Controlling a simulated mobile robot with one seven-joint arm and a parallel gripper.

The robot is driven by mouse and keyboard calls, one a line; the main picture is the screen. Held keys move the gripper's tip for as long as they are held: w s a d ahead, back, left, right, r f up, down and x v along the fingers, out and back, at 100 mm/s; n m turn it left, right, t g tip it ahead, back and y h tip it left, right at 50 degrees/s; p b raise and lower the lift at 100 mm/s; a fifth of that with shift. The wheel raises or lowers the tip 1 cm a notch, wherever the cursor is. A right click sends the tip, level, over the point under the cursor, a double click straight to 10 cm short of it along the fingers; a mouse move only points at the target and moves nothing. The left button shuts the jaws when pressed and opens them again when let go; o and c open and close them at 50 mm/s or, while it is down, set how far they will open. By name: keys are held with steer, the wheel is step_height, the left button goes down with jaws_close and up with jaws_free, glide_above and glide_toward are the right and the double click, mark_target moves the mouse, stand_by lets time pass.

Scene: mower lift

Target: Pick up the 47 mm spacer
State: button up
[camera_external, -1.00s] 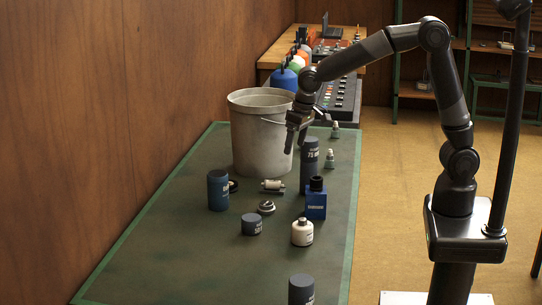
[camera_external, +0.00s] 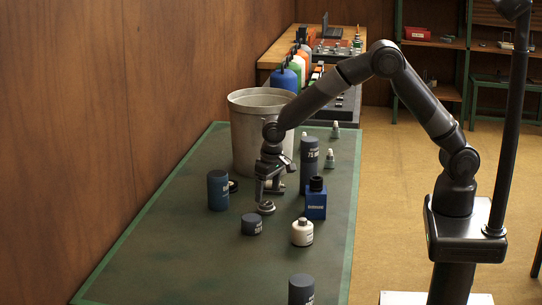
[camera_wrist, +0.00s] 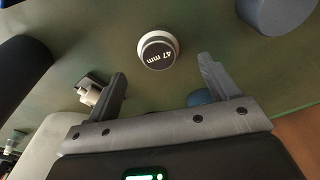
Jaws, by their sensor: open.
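The 47 mm spacer is a short, round, grey and white disc-like piece (camera_external: 266,208) standing on the green mat, just below my gripper (camera_external: 268,192). In the wrist view the spacer (camera_wrist: 157,50) shows its top with the "47 mm" label readable. It lies ahead of and roughly between the fingertips of my gripper (camera_wrist: 163,69), which is open and empty. I see no contact between the fingers and the spacer.
A large bucket (camera_external: 245,140) is behind. The mat's front left (camera_external: 170,260) is clear.

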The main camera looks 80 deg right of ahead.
mark_target(267, 203)
step_height(267, 203, down, 5)
steer(key=shift+w+d+f, duration=0.1)
steer(key=shift+w, duration=0.05)
steer(key=shift+c, duration=0.2)
steer(key=c, duration=1.1)
